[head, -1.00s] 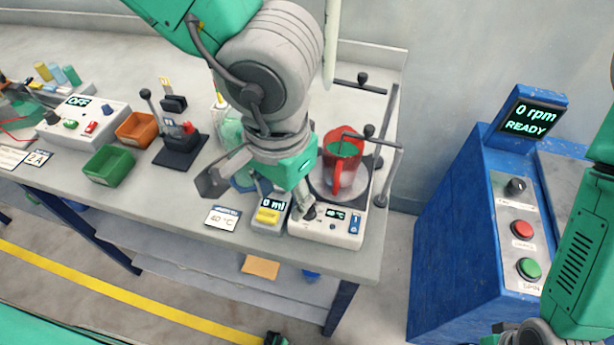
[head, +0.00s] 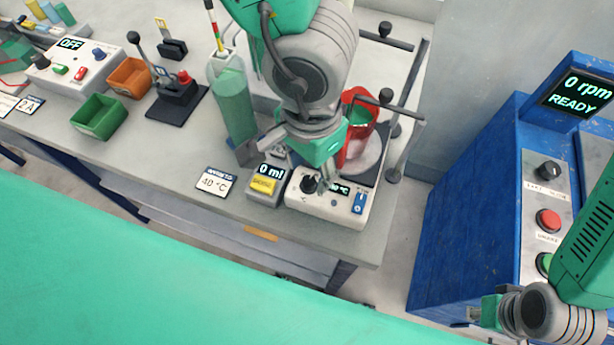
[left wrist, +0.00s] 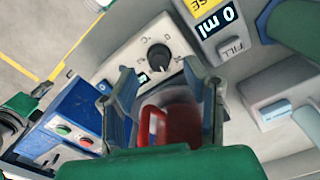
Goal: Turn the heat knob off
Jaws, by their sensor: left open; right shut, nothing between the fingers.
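The heat knob (head: 309,184) is a black dial on the front of the white hot plate (head: 328,209). It also shows in the left wrist view (left wrist: 159,57), just beyond my fingertips and not between them. The plate's green temperature display is lit and partly covered. A red jug (head: 358,120) stands on the plate, partly hidden by my arm. My left gripper (head: 285,163) is open and empty above the hot plate's front; its spread fingers show in the left wrist view (left wrist: 168,82). My right gripper (head: 480,313) is shut and empty at lower right, far from the knob.
A metal rail (head: 410,120) edges the right side. A blue machine (head: 465,200) stands apart to the right.

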